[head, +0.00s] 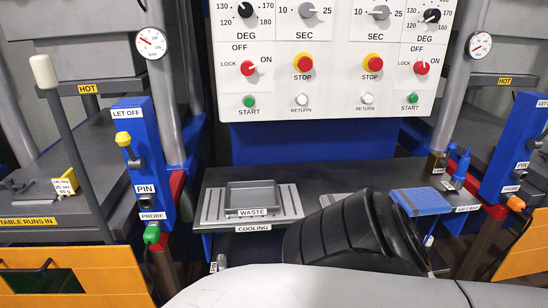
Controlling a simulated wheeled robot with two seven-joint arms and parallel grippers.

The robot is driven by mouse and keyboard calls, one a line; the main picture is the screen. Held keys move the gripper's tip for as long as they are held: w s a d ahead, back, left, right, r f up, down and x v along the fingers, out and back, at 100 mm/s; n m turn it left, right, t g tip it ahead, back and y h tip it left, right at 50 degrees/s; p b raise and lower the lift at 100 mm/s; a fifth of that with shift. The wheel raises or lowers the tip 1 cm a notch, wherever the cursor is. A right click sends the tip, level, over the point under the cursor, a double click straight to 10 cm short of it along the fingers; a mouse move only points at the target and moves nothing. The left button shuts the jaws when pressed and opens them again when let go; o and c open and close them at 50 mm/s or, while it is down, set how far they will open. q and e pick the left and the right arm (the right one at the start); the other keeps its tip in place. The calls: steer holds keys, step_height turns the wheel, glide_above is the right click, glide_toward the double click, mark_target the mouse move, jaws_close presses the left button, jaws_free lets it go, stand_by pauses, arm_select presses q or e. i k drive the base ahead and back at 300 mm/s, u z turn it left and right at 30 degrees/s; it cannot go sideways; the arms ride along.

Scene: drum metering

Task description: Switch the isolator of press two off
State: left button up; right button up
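The white control panel (330,120) stands upright at the top middle with two red isolator knobs. The left isolator (250,68) and the right isolator (421,68) each have OFF marked above, LOCK at the left and ON at the upper right. Both knobs seem turned towards ON, but they are small and I cannot be sure. No press number is readable on the panel. Neither gripper's fingers are in view. A dark ribbed part at the lower middle seems to be mine, below the panel and apart from it.
Below the panel is a dark shelf with a grey WASTE tray (252,198) and a blue pad (421,201). Blue PIN posts stand at the left (144,165) and right (514,150). STOP buttons (304,64) (373,64) sit beside the isolators. Space before the panel looks clear.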

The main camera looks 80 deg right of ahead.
mark_target(248, 68)
steer(key=z, duration=3.3)
